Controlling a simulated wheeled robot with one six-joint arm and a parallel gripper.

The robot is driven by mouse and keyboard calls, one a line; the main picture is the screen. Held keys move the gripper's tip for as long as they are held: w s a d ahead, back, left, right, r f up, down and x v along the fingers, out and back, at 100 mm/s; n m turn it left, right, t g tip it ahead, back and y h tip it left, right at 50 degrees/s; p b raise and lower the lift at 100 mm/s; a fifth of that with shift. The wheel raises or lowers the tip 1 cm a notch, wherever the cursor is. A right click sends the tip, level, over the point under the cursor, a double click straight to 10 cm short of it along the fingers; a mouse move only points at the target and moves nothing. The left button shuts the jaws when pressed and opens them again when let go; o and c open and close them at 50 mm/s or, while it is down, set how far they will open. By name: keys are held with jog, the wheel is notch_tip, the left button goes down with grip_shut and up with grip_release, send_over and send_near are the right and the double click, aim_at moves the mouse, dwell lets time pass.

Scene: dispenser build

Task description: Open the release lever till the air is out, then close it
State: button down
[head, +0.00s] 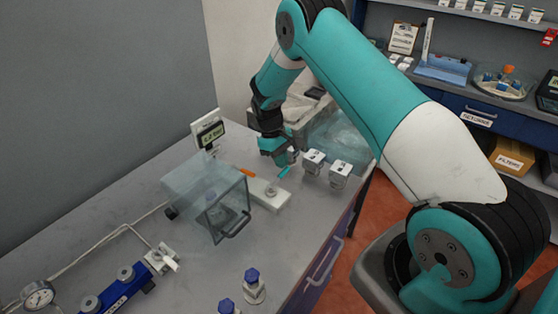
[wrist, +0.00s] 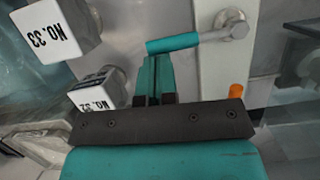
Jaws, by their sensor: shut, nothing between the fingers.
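The release lever (head: 285,172) has a teal grip and stands on a pale plate (head: 262,190). In the wrist view the lever's teal grip (wrist: 172,43) reaches left from a round metal pivot at the upper right. My gripper (head: 286,159) is over the plate, close to the lever. In the wrist view its fingers (wrist: 157,65) are together and empty, with their tips right by the grip's near side. I cannot tell whether they touch it. A small display (head: 210,132) stands behind the plate; its reading is too small to read surely.
An orange piece (head: 246,172) lies on the plate's far end. Blue-capped bottles (head: 253,285) and a gauge (head: 38,294) stand nearer.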

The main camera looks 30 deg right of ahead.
jog(key=shift+s+d, duration=0.1)
jog(key=s+m+b, duration=0.1)
jog(key=s+d+m+y+b, duration=0.1)
jog(key=m, duration=0.1)
jog(key=shift+s+f+m, duration=0.1)
jog(key=shift+m, duration=0.2)
jog(key=s+m, duration=0.1)
jog(key=s+m+y+b, duration=0.1)
jog(key=shift+d+m, duration=0.25)
jog(key=shift+m, duration=0.15)
jog(key=s+m, duration=0.2)
jog(key=shift+m+y, duration=0.4)
jog(key=s+m, duration=0.1)
jog(key=m, duration=0.1)
jog(key=shift+s+a+m+t+y, duration=0.3)
jog(key=shift+s+a, duration=0.05)
jog(key=m, duration=0.1)
jog(key=s+a+m, duration=0.1)
jog(key=shift+s+m+t+y, duration=0.3)
jog(key=shift+s+a+m, duration=0.4)
jog(key=shift+s+m, duration=0.1)
jog(key=shift+m, duration=0.4)
jog(key=shift+s+a, duration=0.25)
jog(key=shift+a, duration=0.1)
jog(key=shift+s, duration=0.1)
